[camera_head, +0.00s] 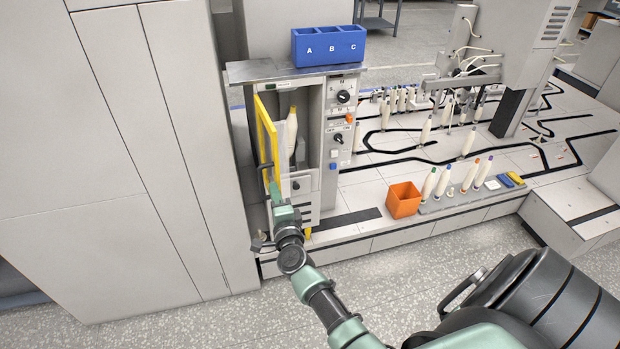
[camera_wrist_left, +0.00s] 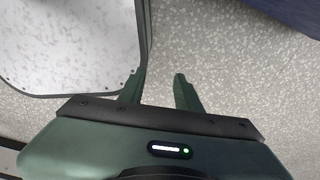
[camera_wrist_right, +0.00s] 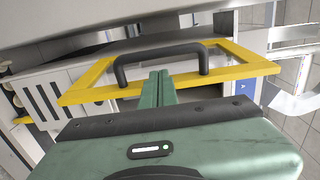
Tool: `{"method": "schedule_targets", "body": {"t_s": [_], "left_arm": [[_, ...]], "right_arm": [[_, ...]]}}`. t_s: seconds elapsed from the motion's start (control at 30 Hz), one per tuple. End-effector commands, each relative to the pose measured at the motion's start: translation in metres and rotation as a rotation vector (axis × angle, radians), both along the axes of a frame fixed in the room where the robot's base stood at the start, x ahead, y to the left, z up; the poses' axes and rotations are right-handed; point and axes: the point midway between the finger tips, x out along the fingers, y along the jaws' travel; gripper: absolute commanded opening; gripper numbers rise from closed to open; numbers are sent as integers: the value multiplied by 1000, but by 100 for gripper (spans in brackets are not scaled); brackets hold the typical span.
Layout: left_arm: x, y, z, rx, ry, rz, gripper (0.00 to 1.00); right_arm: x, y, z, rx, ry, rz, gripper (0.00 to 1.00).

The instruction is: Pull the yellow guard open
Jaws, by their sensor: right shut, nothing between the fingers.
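The yellow guard (camera_head: 267,140) is a yellow frame with a black handle on the cabinet at centre left. It stands swung out at an angle, and the cabinet opening beside it shows a cream bobbin (camera_head: 291,135) with a yellow top. In the right wrist view the guard (camera_wrist_right: 238,72) spans the picture, with its black handle (camera_wrist_right: 160,54) in the middle. My right gripper (camera_head: 273,187) is shut and empty; its fingertips (camera_wrist_right: 158,76) are at the guard between the handle's legs. Whether they touch it is unclear. My left gripper (camera_wrist_left: 160,76) is open and empty over the floor.
A blue box (camera_head: 328,46) marked A, B, C stands on the cabinet top. To the right are an orange bin (camera_head: 404,200) and a grey rack (camera_head: 450,204) with several bobbins. A large grey panel (camera_head: 110,140) stands left of the guard. Speckled floor in front is open.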

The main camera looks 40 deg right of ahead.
Motion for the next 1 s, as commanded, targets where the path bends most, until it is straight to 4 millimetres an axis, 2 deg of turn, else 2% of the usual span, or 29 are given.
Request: {"method": "schedule_targets", "body": {"t_s": [0.07,0.13,0.33,0.43,0.73,1.0], "left_arm": [[0,11,0,14,0,-2,34],[0,13,-1,15,0,-1,34],[-1,-17,-2,-20,1,5,34],[-1,-24,-2,-29,2,2,34],[-1,-7,-2,-9,2,0,34],[-1,-6,-2,-7,2,2,34]], "right_arm": [[4,11,-1,2,-1,0,0],[8,18,-1,1,0,0,0],[15,33,0,1,-1,-1,0],[18,37,0,1,-1,-1,0],[20,39,1,-4,-4,-4,0],[20,38,3,-4,-6,-5,0]]}}
